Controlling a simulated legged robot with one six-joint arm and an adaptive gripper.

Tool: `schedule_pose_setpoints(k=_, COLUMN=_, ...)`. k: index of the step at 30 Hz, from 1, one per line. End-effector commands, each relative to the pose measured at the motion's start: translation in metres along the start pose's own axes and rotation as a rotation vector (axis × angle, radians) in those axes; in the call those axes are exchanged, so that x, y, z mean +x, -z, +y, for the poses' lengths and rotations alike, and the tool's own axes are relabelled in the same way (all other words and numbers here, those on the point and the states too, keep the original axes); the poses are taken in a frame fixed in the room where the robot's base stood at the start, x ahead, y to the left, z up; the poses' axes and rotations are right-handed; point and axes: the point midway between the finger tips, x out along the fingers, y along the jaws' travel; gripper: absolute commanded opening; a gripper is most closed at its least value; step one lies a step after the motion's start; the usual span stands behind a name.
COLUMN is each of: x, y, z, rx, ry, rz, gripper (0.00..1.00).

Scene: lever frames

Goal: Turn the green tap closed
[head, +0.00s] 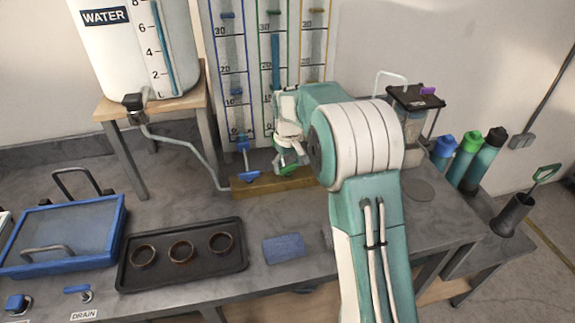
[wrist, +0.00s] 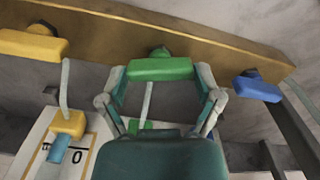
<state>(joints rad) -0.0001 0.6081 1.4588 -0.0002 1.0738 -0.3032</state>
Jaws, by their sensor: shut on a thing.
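The green tap (wrist: 160,70) is on the wooden rail between the yellow tap (wrist: 33,45) and the blue tap (wrist: 258,87) in the wrist view. Its handle lies crosswise, along the rail. My gripper (wrist: 162,74) is shut on the green handle, with one finger at each end of it. In the head view the green tap (head: 287,169) is mostly hidden behind my gripper (head: 289,150). The blue tap (head: 248,177) shows just left of it. The yellow tap is hidden behind my arm in the head view.
Measuring columns (head: 232,75) stand behind the rail (head: 262,185). A water tank (head: 130,45) stands on a wooden stand at left. A black tray (head: 180,262) with three rings, a blue sponge (head: 284,248) and a blue-framed box (head: 65,235) are on the bench. Bottles (head: 468,155) stand at right.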

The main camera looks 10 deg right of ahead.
Motion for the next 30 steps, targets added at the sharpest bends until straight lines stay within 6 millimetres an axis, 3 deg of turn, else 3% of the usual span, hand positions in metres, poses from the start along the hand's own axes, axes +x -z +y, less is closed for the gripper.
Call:
schedule_pose_setpoints(k=12, x=0.0024, y=0.0, z=-0.0006, rx=0.255, ry=0.001, rz=-0.002, gripper=0.35)
schedule_pose_setpoints(k=30, x=0.0025, y=-0.0002, z=-0.0009, rx=0.32, ry=0.002, rz=-0.003, gripper=0.35)
